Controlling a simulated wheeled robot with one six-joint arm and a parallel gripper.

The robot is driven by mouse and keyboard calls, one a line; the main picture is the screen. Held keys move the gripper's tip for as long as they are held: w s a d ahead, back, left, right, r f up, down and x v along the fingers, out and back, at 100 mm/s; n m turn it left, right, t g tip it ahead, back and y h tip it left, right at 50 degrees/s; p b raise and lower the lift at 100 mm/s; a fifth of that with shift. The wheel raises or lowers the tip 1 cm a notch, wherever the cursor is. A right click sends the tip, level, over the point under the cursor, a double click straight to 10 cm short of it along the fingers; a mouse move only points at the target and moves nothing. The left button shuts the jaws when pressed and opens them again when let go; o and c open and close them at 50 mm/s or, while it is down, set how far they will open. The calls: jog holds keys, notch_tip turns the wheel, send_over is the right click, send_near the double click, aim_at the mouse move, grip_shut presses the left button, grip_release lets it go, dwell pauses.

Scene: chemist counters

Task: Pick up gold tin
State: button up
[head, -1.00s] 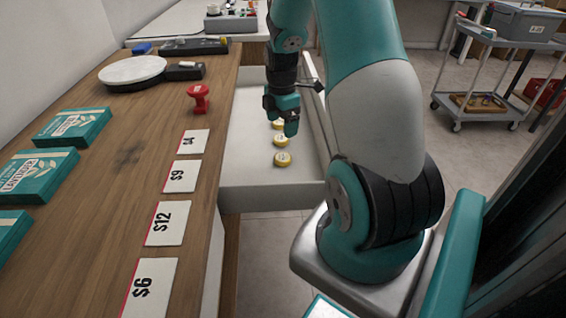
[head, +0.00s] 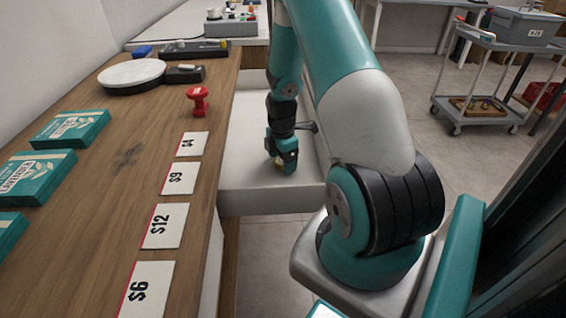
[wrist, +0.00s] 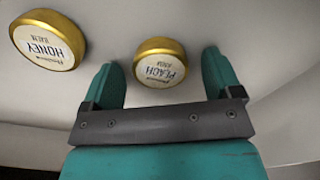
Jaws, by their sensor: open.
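A round gold tin labelled "PEACH" (wrist: 160,62) lies in the white open drawer (head: 245,130). A second gold tin labelled "HONEY" (wrist: 48,40) lies to its left in the wrist view. My gripper (wrist: 160,75) is open, and the peach tin shows between and just past its two teal fingertips. I cannot tell whether either finger touches it.
The drawer's walls stand close around my gripper. A wooden counter (head: 120,160) to the left holds teal boxes (head: 40,177), price cards (head: 165,226), a red stamp (head: 198,101) and a round white plate (head: 132,73). A grey cart (head: 478,115) stands far right.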

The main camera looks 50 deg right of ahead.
jog(key=c, duration=1)
jog(key=shift+r, duration=0.15)
